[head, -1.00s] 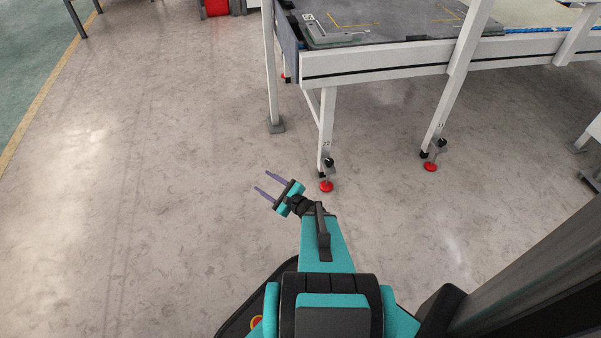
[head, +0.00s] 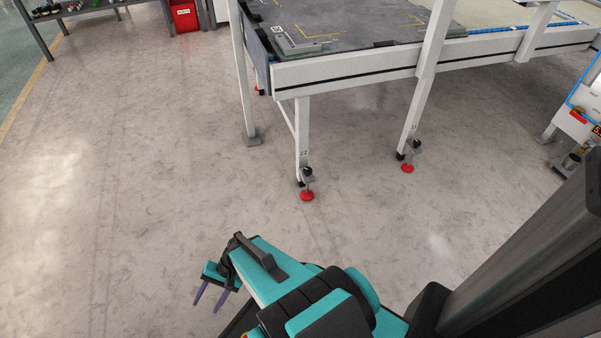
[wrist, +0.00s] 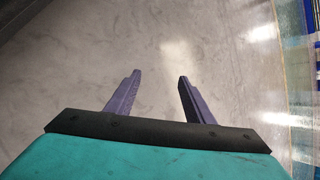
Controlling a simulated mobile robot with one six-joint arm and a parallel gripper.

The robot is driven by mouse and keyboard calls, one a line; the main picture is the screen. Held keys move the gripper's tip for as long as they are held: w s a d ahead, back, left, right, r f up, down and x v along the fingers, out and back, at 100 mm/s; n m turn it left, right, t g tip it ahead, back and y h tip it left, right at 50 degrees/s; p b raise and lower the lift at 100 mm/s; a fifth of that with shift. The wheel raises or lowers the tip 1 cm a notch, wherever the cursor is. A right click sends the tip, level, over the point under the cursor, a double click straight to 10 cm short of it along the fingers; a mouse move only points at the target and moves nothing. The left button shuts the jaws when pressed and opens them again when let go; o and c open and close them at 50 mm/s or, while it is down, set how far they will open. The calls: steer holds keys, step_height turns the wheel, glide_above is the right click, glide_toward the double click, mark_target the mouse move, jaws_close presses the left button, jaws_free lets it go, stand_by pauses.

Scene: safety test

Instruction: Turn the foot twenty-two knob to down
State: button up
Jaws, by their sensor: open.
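The table leg marked 22 (head: 302,125) stands at the near left corner of the white-framed table in the head view. A black knob (head: 308,171) sits on a bracket near its bottom, above a red round foot pad (head: 307,196) at the floor. The knob's exact setting is too small to tell. My gripper (head: 209,302) is open and empty, low and to the left of the foot, well apart from it. In the wrist view, its two purple fingers (wrist: 158,92) are spread over bare floor. The foot does not show there.
A similar foot marked 33 (head: 407,168) with a red pad stands to the right. A grey upright post (head: 243,90) stands left of leg 22. A machine with a screen (head: 583,125) is at the right edge. The floor left of the table is clear.

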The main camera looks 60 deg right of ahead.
steer(key=s+f+n+g+h, duration=0.1)
steer(key=s+n, duration=0.1)
steer(key=s+a+f+n+g+h, duration=0.1)
steer(key=s+n+g, duration=0.1)
steer(key=s, duration=0.1)
steer(key=s+n+g+h, duration=0.1)
steer(key=s, duration=0.2)
steer(key=shift+a+f+n+g, duration=0.25)
steer(key=shift+f+n+g, duration=0.05)
steer(key=shift+f+n, duration=0.1)
steer(key=s+d+n+h, duration=0.1)
steer(key=s+n+g+h, duration=0.1)
steer(key=n, duration=0.1)
steer(key=s+d+n+h, duration=0.1)
steer(key=s, duration=0.1)
steer(key=shift+s+d+f+g+h, duration=0.1)
steer(key=shift+d+f+g+h, duration=0.2)
steer(key=shift+g+h, duration=0.1)
steer(key=shift+s+d+n+h, duration=0.3)
steer(key=shift+d+n+h, duration=0.25)
steer(key=shift+n+h, duration=0.2)
steer(key=shift+c, duration=0.2)
steer(key=c, duration=0.4)
